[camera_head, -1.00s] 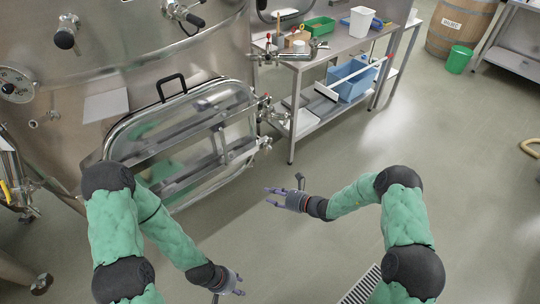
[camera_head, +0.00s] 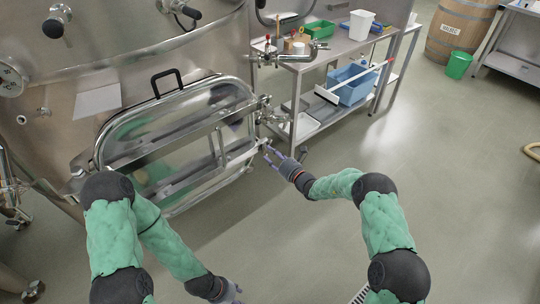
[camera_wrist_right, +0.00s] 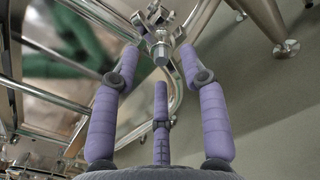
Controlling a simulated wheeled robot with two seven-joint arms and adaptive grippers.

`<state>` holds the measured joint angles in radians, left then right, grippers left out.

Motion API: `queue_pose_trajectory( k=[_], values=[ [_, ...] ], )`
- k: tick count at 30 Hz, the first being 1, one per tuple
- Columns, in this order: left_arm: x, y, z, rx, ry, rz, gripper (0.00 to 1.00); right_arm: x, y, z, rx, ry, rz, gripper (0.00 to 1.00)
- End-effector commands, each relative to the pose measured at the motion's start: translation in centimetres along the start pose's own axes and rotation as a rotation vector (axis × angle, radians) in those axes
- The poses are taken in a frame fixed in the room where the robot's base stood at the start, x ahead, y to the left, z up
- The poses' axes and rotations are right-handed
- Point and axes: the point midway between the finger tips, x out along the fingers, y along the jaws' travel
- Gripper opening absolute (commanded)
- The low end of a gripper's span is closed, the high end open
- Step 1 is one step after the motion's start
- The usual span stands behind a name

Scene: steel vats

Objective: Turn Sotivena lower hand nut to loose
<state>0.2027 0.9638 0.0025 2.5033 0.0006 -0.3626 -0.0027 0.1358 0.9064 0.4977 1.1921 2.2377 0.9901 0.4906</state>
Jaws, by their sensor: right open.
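The steel vat's oblong door (camera_head: 145,131) is closed, with two clamp bars across it. The lower hand nut (camera_head: 264,143) is at the right end of the lower bar; in the right wrist view the lobed metal nut (camera_wrist_right: 160,28) shows with a bolt end pointing at me. My right gripper (camera_head: 270,157) is just beside and below it. Its purple fingers (camera_wrist_right: 160,62) are spread, with the nut ahead of and between the tips, not gripped. My left gripper (camera_head: 228,292) is low at the picture's bottom edge, partly cut off. I see no readable vat name.
The upper hand nut (camera_head: 265,101) is above the lower one. A steel table (camera_head: 335,50) with a lower shelf, holding a blue bin (camera_head: 352,84), stands right of the door. Open floor (camera_head: 430,170) lies to the right.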

Motion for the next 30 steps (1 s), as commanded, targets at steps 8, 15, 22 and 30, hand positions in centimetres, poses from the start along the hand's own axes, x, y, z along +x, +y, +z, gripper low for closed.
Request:
queue_pose_trajectory(
  k=[8, 15, 22, 30],
  values=[
    [0.7, -0.2, 0.0, 0.0, 0.0, 0.0, 0.4, 1.8, 0.0, -0.1, 0.001, 0.001, 0.0, 0.44],
    [0.6, -0.2, 0.0, 0.0, 0.0, 0.0, 0.4, 1.8, 0.0, 0.0, 0.001, 0.001, 0.0, 0.44],
    [0.6, -0.2, 0.0, 0.0, 0.0, 0.0, 0.4, 1.8, 0.0, 0.0, 0.001, 0.001, 0.0, 0.0],
    [0.7, -0.2, 0.0, 0.0, 0.0, 0.0, 0.4, 1.8, 0.0, 0.0, -0.014, 0.001, 0.0, 0.0]
  ],
)
